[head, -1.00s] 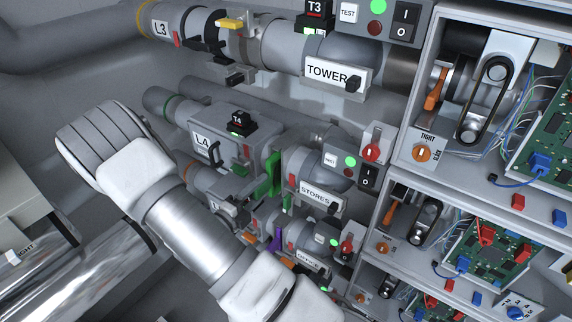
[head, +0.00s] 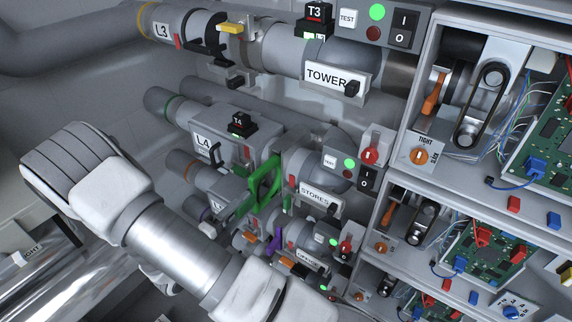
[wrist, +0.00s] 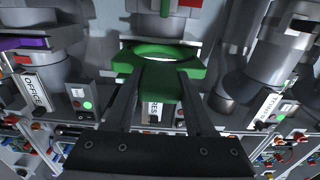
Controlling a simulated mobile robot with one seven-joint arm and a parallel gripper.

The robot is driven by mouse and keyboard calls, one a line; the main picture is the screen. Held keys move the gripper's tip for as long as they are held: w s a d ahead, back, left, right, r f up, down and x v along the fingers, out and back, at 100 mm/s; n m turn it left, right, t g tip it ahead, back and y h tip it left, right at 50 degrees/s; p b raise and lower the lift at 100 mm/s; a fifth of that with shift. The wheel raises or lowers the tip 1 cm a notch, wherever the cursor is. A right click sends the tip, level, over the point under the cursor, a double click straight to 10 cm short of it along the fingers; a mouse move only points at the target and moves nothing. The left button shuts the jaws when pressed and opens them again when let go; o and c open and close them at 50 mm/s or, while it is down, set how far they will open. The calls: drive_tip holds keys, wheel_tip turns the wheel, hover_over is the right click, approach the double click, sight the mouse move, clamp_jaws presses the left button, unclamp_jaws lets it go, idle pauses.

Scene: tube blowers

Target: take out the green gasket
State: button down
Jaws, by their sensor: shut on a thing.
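The green gasket (head: 277,174) is a flat ring with a tab. In the head view it juts out to the left of the joint between the L4 housing (head: 222,150) and the STORES pipe section (head: 314,170), with part of its opening showing. In the wrist view the gasket (wrist: 158,80) lies flat ahead of the fingers, its curved opening just under the pipe end. My gripper (wrist: 160,100) is shut on the gasket's tab. The head view does not show the fingers. Whether the far rim is clear of the joint cannot be told.
The TOWER pipe (head: 285,45) runs above. A purple gasket (head: 273,243) sits on the lower line. Shelves with circuit boards (head: 490,250) and small levers stand at right.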

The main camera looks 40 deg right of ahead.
drive_tip(key=shift+s+a, duration=0.15)
drive_tip(key=shift+a, duration=0.3)
